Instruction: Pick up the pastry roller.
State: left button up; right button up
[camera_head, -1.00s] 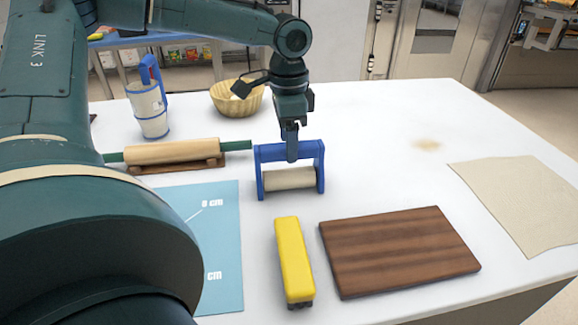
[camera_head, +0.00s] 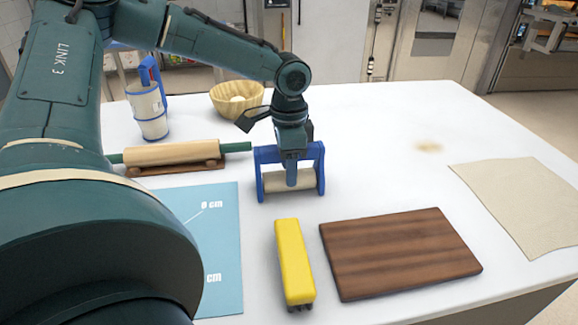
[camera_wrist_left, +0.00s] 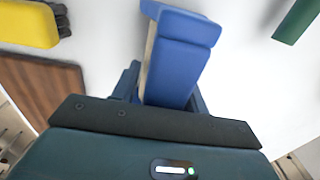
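The pastry roller (camera_head: 318,170) stands on the white table, a blue frame with a cream cylinder low between its two side plates. My left gripper (camera_head: 291,176) is low over its middle, pointing down, with a finger in front of the cylinder. In the left wrist view, the roller's blue frame (camera_wrist_left: 178,60) lies between my gripper's fingers (camera_wrist_left: 162,92). I cannot tell whether the fingers press on it. The gripper hides part of the top bar. My right gripper is not in view.
A rolling pin (camera_head: 170,152) on a wooden rest is left of the roller. A yellow-topped brush (camera_head: 294,262), a wooden board (camera_head: 398,252) and a blue mat (camera_head: 222,250) lie nearer. A bowl (camera_head: 237,99) and a blue-handled jug (camera_head: 150,110) stand behind.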

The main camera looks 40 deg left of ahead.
pick_arm(q)
jog(key=c, duration=0.7)
jog(key=shift+c, duration=0.2)
jog(key=shift+r, duration=0.15)
